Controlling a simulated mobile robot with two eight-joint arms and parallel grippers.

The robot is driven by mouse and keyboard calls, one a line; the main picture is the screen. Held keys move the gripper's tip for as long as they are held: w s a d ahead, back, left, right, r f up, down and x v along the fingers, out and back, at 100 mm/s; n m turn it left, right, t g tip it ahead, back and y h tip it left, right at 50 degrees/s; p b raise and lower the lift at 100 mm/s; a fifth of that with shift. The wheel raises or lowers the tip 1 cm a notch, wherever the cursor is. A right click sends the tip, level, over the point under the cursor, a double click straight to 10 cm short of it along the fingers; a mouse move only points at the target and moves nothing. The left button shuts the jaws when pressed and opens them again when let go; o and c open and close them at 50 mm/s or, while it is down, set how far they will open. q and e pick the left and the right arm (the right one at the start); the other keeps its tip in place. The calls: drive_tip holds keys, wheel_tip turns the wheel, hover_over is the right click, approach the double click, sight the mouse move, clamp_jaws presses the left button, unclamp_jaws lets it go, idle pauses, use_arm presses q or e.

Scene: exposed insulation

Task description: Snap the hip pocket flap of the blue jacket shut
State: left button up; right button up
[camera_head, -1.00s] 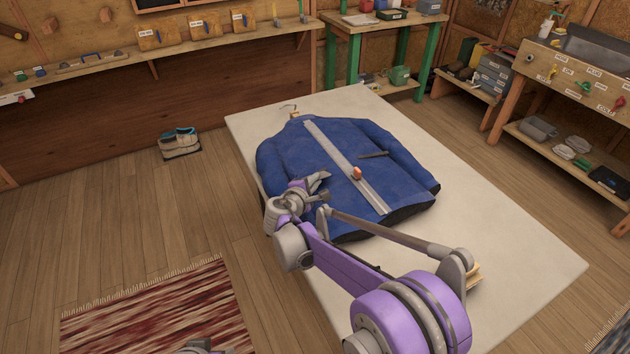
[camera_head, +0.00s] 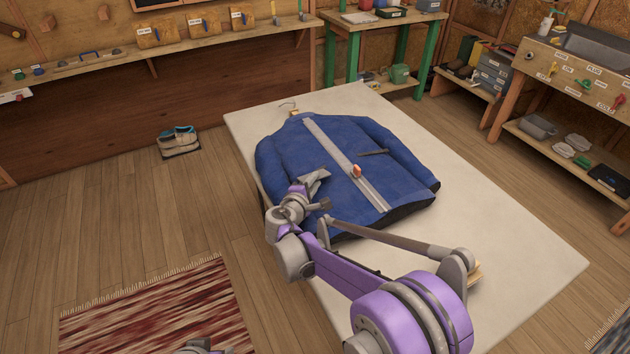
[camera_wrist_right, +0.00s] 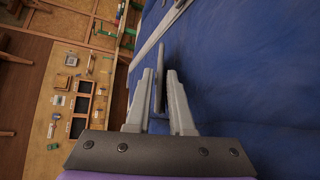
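The blue jacket (camera_head: 300,150) lies flat on the pale table, with a grey zipper strip down its front and an orange-red piece (camera_head: 357,170) on the strip. A dark slit (camera_head: 374,153) shows on its right half. My right gripper (camera_head: 316,177) is over the jacket's lower left part. In the right wrist view its fingers (camera_wrist_right: 160,75) stand apart, close to the blue cloth. A thin grey upright strip, perhaps the flap's edge, shows between them; I cannot tell if they touch it. The arm hides part of the pocket area.
The pale table (camera_head: 500,245) is bare to the right of the jacket. A hanger hook (camera_head: 288,105) shows at the collar. Shelves and benches line the walls.

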drive_tip(key=v, duration=1)
drive_tip(key=shift+s+a, duration=0.1)
